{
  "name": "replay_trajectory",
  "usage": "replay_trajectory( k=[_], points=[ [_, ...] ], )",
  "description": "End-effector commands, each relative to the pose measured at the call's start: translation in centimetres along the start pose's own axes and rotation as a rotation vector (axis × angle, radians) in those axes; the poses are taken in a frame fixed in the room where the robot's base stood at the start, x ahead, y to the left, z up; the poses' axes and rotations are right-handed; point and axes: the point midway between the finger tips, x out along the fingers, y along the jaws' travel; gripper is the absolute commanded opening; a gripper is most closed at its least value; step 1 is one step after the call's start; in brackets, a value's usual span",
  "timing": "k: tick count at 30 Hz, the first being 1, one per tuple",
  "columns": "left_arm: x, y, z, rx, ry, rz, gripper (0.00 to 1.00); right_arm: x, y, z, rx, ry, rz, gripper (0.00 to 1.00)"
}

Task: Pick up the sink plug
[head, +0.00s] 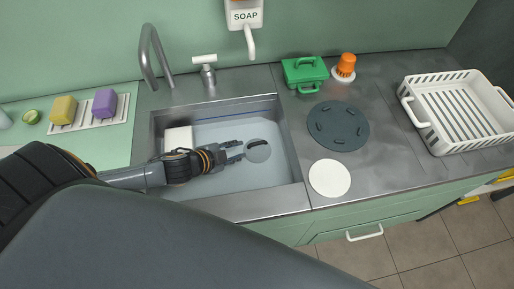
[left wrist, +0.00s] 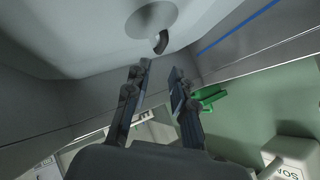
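The sink plug (head: 258,153) is a round grey disc with a dark curved handle on top. It lies in the sink basin (head: 215,195), toward the right side, and the basin appears to hold water. In the left wrist view the plug (left wrist: 151,19) shows at the top, its handle pointing toward the fingers. My left gripper (head: 238,151) reaches into the sink from the left, just left of the plug. Its two fingers are apart with nothing between them; the left wrist view shows the same gap (left wrist: 160,75). I cannot tell whether a fingertip touches the plug. My right gripper is not in view.
A white block (head: 178,139) is at the sink's left wall. The faucet (head: 155,55) and soap dispenser (head: 244,14) are behind. On the right counter are a green box (head: 304,72), a dark round mat (head: 338,140), a white disc (head: 329,178) and a white rack (head: 458,110).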

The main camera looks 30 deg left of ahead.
Motion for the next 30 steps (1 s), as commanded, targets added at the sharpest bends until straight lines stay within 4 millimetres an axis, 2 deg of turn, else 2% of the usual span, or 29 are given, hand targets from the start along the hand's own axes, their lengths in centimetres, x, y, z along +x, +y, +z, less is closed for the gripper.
replay_trajectory(
  k=[3, 9, 17, 25, 30],
  points=[
    [2.3, -0.2, 0.0, -0.002, 0.001, -0.004, 0.24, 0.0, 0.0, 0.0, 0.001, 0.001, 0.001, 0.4],
    [5.0, -0.1, 0.0, -0.002, 0.0, -0.002, 0.24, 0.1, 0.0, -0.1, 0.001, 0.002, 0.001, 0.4],
    [6.6, -0.1, 0.2, -0.002, -0.001, -0.001, 0.24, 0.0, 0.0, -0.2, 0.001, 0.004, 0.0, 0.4],
    [10.2, -0.3, 0.6, -0.002, 0.001, -0.001, 0.24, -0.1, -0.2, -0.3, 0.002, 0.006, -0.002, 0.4],
    [10.9, -0.2, 0.7, -0.001, 0.0, 0.0, 0.24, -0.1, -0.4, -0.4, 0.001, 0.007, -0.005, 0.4]
  ],
)
